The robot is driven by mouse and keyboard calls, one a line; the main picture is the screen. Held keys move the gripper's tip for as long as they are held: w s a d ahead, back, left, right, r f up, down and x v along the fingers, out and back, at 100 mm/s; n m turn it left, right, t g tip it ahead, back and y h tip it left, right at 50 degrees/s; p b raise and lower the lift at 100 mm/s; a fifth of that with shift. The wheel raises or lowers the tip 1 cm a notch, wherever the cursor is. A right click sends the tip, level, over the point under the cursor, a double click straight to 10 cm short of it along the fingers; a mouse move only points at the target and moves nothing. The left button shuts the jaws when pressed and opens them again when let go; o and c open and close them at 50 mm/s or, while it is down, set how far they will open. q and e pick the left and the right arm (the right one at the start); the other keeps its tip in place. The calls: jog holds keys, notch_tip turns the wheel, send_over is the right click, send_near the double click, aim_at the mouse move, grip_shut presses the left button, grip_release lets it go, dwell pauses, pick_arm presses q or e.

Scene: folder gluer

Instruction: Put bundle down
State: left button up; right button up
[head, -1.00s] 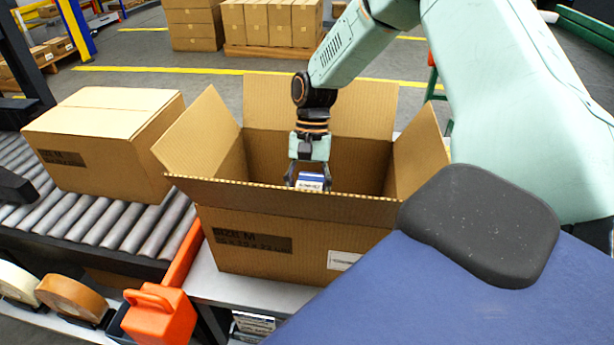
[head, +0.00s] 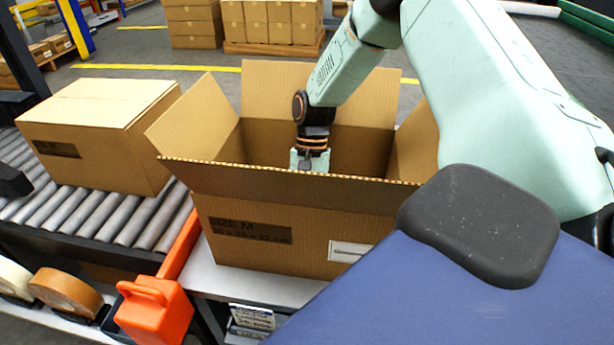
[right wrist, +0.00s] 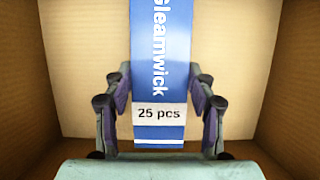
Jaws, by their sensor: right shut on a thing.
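The bundle (right wrist: 160,60) shows in the right wrist view as a blue and white pack marked "Gleamwick" and "25 pcs". My right gripper (right wrist: 160,108) is shut on it, one finger at each side. In the head view my right gripper (head: 310,162) reaches down inside the open carton (head: 255,235) marked "SIZE M", and the carton's near flap hides the fingers and the bundle. Carton walls surround the bundle in the wrist view. I cannot tell whether it touches the carton's bottom. My left gripper is not in view.
A closed carton (head: 95,135) sits on the roller conveyor (head: 105,215) at left. An orange block with a handle (head: 153,310) and tape rolls (head: 65,290) are at the lower left. The open carton's flaps stand up and outward around my right arm.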

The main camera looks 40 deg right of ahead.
jog(key=shift+f, duration=0.35)
jog(key=o, duration=1.3)
jog(key=p+v, duration=0.2)
jog(key=v, duration=0.4)
jog(key=p+v, duration=0.2)
jog(key=v, duration=0.5)
jog(key=shift+s+a+r, duration=0.1)
jog(key=shift+a+r, duration=0.1)
jog(key=shift+p, duration=0.3)
